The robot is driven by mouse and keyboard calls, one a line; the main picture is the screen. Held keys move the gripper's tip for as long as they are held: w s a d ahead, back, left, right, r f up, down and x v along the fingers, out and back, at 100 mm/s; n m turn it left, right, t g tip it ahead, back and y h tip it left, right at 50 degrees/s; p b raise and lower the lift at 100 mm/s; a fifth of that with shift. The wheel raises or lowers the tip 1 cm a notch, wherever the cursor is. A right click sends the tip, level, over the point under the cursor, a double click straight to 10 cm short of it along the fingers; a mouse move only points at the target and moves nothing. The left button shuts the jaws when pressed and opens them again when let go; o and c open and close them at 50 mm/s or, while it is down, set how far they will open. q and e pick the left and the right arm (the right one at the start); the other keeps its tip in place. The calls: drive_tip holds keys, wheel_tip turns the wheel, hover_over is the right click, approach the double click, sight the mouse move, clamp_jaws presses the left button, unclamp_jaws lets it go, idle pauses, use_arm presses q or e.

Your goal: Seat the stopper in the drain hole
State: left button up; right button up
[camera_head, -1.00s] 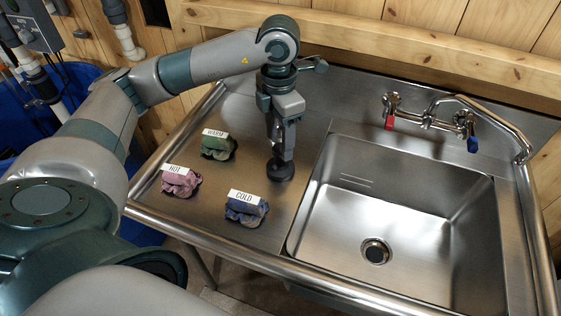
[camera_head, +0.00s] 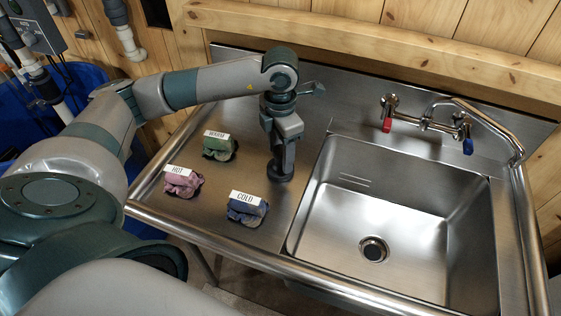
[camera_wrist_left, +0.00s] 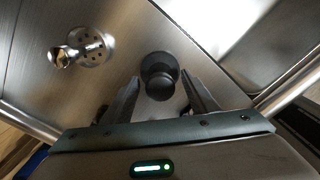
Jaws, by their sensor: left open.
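The black stopper (camera_wrist_left: 160,72) stands on the steel drainboard left of the basin. In the left wrist view its round knob lies between the two fingers. My left gripper (camera_head: 281,165) points down over it with its fingers open on either side, and a gap shows beside the knob. In the head view the gripper hides most of the stopper. The drain hole (camera_head: 373,250) is an open dark ring in the basin floor, with nothing in it. My right gripper is not in view.
The basin (camera_head: 410,225) has a raised rim. Cloths labelled WARM (camera_head: 219,149), HOT (camera_head: 182,184) and COLD (camera_head: 246,210) lie on the drainboard left of the gripper. A faucet (camera_head: 430,115) stands behind the basin.

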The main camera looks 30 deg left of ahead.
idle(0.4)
use_arm(q)
drive_tip(key=c, duration=1.2)
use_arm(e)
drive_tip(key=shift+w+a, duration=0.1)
use_arm(q)
drive_tip(key=shift+r, duration=0.1)
drive_tip(key=shift+r, duration=0.3)
drive_tip(key=r+b, duration=0.1)
drive_tip(key=r, duration=0.1)
drive_tip(key=d+r+b, duration=0.1)
drive_tip(key=shift+w+d+r, duration=0.1)
drive_tip(key=shift+d+r, duration=0.1)
drive_tip(key=shift+r, duration=0.2)
drive_tip(key=d+r+b, duration=0.2)
drive_tip(key=d+r, duration=0.4)
drive_tip(key=d, duration=0.4)
drive_tip(key=shift+w+d+r, duration=0.15)
drive_tip(key=shift+w+r, duration=0.05)
drive_tip(key=shift+w, duration=0.1)
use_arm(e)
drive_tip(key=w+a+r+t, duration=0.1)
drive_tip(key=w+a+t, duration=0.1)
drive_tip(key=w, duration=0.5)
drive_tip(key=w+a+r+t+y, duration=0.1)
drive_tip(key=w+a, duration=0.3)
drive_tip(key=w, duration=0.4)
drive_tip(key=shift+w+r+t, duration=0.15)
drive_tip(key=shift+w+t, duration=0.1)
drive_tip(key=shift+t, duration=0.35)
